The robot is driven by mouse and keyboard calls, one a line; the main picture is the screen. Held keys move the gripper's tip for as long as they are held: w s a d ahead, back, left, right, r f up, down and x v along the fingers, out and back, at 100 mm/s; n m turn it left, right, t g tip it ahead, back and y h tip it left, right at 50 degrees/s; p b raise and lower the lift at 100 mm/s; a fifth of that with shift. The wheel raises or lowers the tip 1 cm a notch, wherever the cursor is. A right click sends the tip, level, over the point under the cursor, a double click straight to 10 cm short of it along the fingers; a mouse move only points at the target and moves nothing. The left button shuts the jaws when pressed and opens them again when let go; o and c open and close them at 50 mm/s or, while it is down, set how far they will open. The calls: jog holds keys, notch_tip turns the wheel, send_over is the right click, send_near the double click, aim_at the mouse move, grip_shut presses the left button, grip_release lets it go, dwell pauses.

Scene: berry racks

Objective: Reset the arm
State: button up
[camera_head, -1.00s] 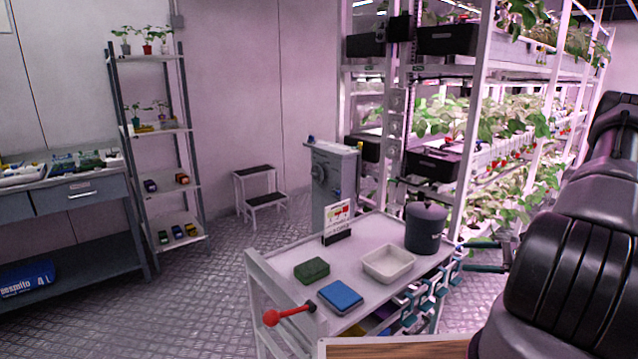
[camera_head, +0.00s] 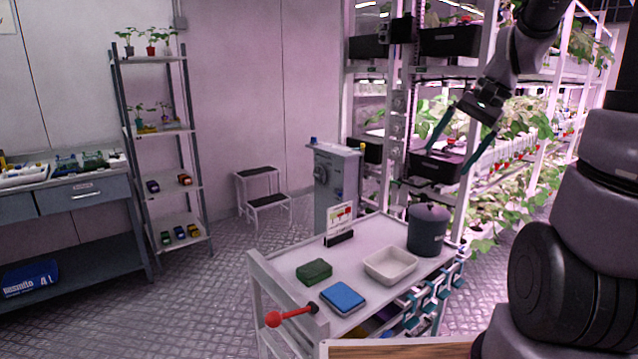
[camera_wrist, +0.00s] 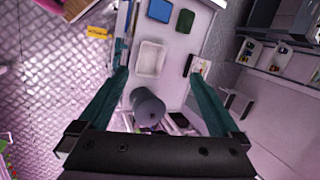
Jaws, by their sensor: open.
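My gripper (camera_head: 450,158) is raised in the upper right of the head view, in front of the berry racks. Its two teal fingers are spread apart, pointing down, with nothing between them. In the wrist view my gripper (camera_wrist: 166,80) looks down over the cart, with its fingers open on either side of the cart top. The arm rises at the right of the head view and bends over at the top.
Below stands a cart (camera_head: 300,262) holding a white tray (camera_head: 390,278), a dark lidded pot (camera_head: 427,230), a green block (camera_head: 314,272) and a blue block (camera_head: 342,298). Berry racks (camera_head: 470,72) stand behind. A step stool (camera_head: 262,172) and shelf (camera_head: 150,131) are left.

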jog(key=s+a+r+n+t+h, duration=0.2)
jog(key=s+r+t, duration=0.3)
jog(key=s+r, duration=0.3)
jog(key=shift+s+a+r+n+h, duration=0.3)
jog(key=shift+s+a+n, duration=0.5)
jog(key=shift+s, duration=1.05)
jog(key=shift+d, duration=0.1)
